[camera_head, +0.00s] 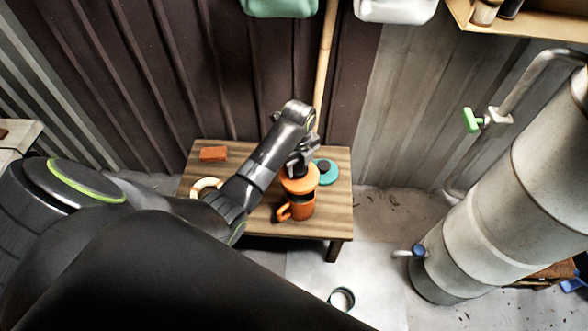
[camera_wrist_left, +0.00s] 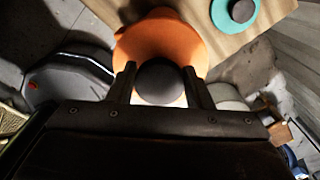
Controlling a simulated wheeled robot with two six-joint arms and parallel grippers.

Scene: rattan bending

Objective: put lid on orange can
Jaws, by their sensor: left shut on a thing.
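The orange can (camera_head: 302,208), a mug shape with a handle on its left, stands upright near the front right of the wooden table. My left gripper (camera_head: 301,161) is shut on the dark knob of the orange lid (camera_head: 298,181). The lid is over the can, and a dark strip of the can's opening shows below its edge. I cannot tell whether lid and can touch. In the left wrist view the fingers flank the round knob (camera_wrist_left: 160,83), with the orange lid (camera_wrist_left: 160,38) beyond it; the can is not clearly distinguishable there. My right gripper is not in view.
A teal lid (camera_head: 327,172) with a dark knob lies on the table (camera_head: 336,205), close right of the orange lid. An orange block (camera_head: 213,154) lies at the back left, and a pale ring-shaped thing (camera_head: 207,185) is partly behind my arm. A large pipe (camera_head: 490,210) stands right.

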